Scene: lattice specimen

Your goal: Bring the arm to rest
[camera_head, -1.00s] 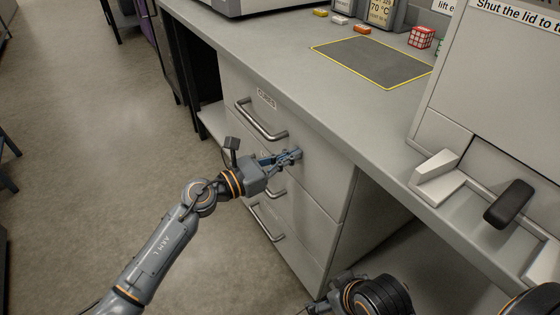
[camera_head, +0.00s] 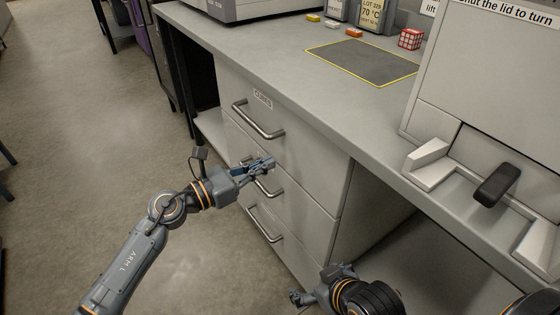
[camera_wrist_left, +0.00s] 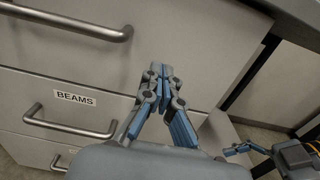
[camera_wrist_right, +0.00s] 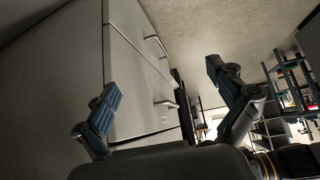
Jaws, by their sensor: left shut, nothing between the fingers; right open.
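My left gripper (camera_head: 266,165) is shut and empty in the head view, in front of the drawer unit near the middle drawer handle (camera_head: 262,180). In the left wrist view its fingertips (camera_wrist_left: 163,72) meet before the grey drawer fronts. I cannot tell whether it touches anything. My right gripper (camera_head: 302,298) is low in the head view, partly hidden by its own wrist. In the right wrist view its fingers (camera_wrist_right: 160,95) are wide apart with nothing between them.
Closed drawers with bar handles, the top one (camera_head: 258,119) and one marked BEAMS (camera_wrist_left: 75,98), stand under the grey counter (camera_head: 300,80). A dark mat (camera_head: 365,62), a red-and-white cube (camera_head: 410,39) and a machine with a black handle (camera_head: 497,185) are on it. Open floor (camera_head: 90,130) lies left.

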